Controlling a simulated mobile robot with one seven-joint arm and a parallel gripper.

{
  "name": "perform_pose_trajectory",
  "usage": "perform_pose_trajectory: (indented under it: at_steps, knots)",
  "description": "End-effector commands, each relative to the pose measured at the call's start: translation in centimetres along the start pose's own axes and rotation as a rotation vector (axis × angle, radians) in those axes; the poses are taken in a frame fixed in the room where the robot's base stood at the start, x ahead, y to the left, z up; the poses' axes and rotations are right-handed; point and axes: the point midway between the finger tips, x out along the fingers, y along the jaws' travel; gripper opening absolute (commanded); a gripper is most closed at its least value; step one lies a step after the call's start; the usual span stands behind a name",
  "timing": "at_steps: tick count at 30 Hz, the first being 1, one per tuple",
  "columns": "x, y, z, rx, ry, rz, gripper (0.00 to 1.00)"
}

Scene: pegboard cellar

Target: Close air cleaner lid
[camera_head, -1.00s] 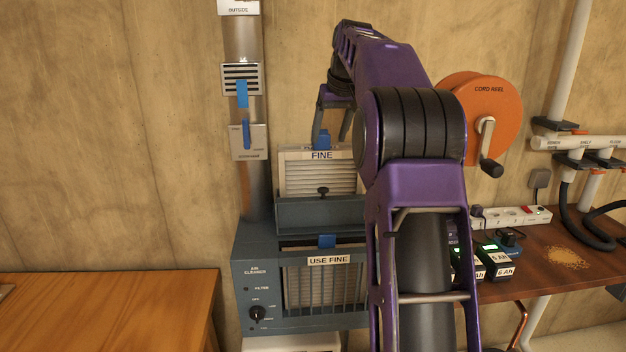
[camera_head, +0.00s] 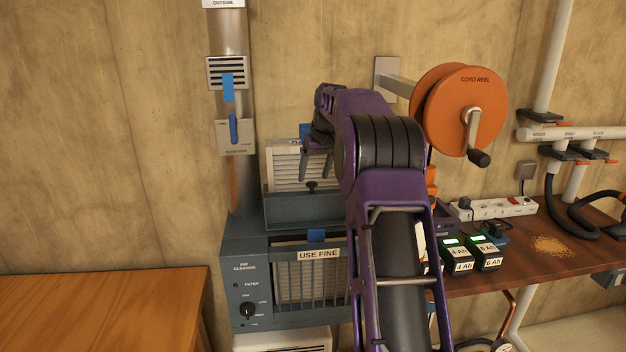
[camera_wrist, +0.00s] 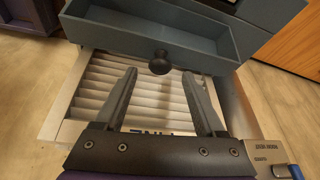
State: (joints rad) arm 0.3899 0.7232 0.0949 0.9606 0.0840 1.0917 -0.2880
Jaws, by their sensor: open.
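The air cleaner (camera_head: 243,300) is a blue-grey box with a barred front labelled USE FINE. Its blue-grey lid (camera_head: 300,211) stands open above the box and looks like a shallow tray in the wrist view (camera_wrist: 150,32). A black knob (camera_head: 312,187) is on the lid's edge; it also shows in the wrist view (camera_wrist: 160,63). My gripper (camera_head: 316,177) is open and empty above the knob. In the wrist view my fingertips (camera_wrist: 160,73) lie on either side of the knob, not closed on it. My arm hides the right side of the cleaner.
A white pleated filter (camera_head: 284,170) labelled FINE stands behind the lid. A filter with a blue tab (camera_head: 316,236) sits behind the bars. A metal duct (camera_head: 229,105) rises at left. An orange cord reel (camera_head: 470,105) and battery chargers (camera_head: 470,250) are at right.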

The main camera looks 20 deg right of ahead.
Motion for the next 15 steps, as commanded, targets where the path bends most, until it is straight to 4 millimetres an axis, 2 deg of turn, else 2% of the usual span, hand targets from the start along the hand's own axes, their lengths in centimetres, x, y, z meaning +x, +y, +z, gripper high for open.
perform_pose_trajectory:
  at_steps: [1,6,15]
  knots:
    - [0.8,0.0,0.0,0.0,-0.002,-0.001,0.72]
    - [2.0,0.0,0.0,0.0,0.0,0.0,0.72]
    - [2.2,0.0,0.0,0.0,0.001,0.0,0.72]
